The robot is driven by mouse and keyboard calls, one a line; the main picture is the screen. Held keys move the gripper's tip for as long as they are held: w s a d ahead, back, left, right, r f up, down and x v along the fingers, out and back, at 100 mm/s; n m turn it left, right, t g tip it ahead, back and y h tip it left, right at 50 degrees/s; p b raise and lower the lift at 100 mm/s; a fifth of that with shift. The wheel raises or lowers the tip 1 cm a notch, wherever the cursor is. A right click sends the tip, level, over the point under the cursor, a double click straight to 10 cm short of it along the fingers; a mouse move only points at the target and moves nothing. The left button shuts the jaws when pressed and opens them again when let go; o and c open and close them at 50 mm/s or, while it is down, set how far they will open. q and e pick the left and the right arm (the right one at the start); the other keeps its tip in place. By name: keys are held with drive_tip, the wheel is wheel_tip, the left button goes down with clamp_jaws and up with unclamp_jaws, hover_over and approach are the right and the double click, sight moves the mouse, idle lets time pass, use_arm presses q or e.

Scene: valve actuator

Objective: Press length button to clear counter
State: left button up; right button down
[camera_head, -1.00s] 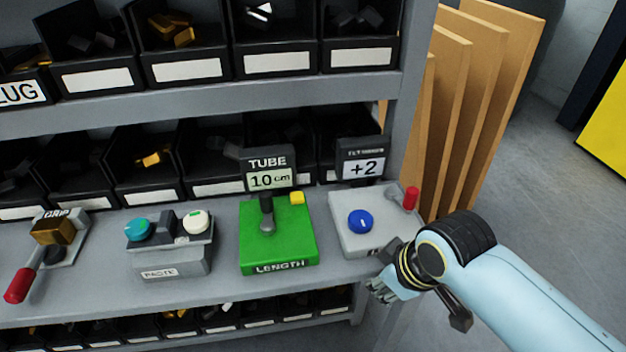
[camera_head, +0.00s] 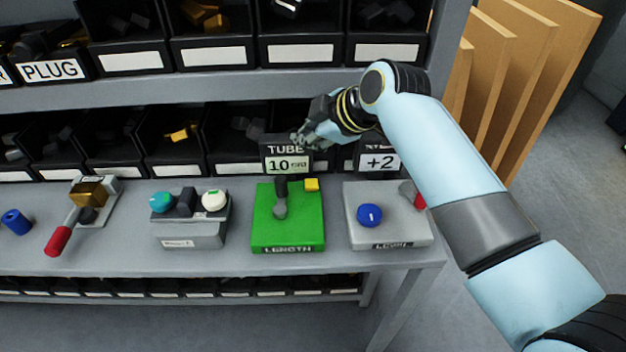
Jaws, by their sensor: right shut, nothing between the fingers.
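The green LENGTH box (camera_head: 300,232) sits on the grey shelf. It carries a dark lever (camera_head: 281,200) and a small yellow button (camera_head: 312,185) at its back right. The TUBE display (camera_head: 287,164) behind it reads 10 cm. My right gripper (camera_head: 301,137) is shut and empty. In the picture it lies over the top of the TUBE display, above and behind the yellow button, apart from the button. My left gripper is not in view.
A grey box with a blue button (camera_head: 369,215) and a +2 display (camera_head: 380,162) stands to the right. Left are a box with teal and white buttons (camera_head: 189,232), a red-handled lever (camera_head: 58,241) and a blue cylinder (camera_head: 16,221). Parts bins (camera_head: 170,156) line the back.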

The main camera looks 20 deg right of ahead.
drive_tip(key=b, duration=0.8)
hover_over(309, 185)
wheel_tip(309, 185, down, 8)
drive_tip(key=shift+r, duration=0.1)
drive_tip(key=shift+f, duration=0.5)
drive_tip(key=shift+f, duration=0.15)
idle(0.7)
drive_tip(key=shift+f, duration=0.3)
drive_tip(key=shift+f+b, duration=0.45)
drive_tip(key=shift+f, duration=0.1)
idle(0.6)
drive_tip(key=shift+r, duration=0.1)
drive_tip(key=shift+r+p, duration=0.9)
drive_tip(key=shift+p, duration=0.15)
